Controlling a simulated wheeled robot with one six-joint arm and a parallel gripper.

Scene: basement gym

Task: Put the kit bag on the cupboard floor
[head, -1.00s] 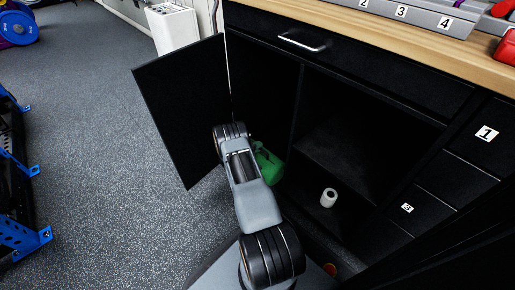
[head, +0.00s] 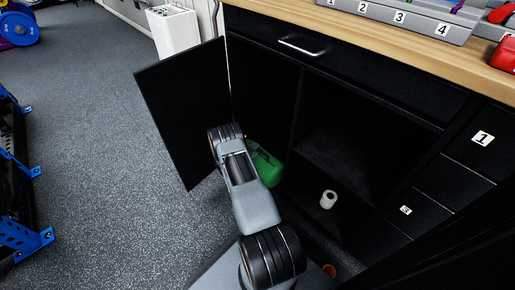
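A green bag-like thing (head: 264,168), which I take for the kit bag, shows low in the left part of the open cupboard, partly behind my arm. I cannot tell whether it rests on the cupboard floor or hangs just above it. The black cupboard has its left door (head: 184,115) swung open. My arm reaches from the bottom middle towards the left compartment. My gripper is hidden behind the arm, so I cannot see whether it touches the green thing.
A white roll (head: 328,199) stands in the dark right compartment. Black drawers (head: 455,185) flank it on the right. A wooden worktop (head: 370,40) with grey numbered bins (head: 400,20) lies above. The speckled floor (head: 110,170) at left is open, with a blue-and-black rack (head: 20,235) at the edge.

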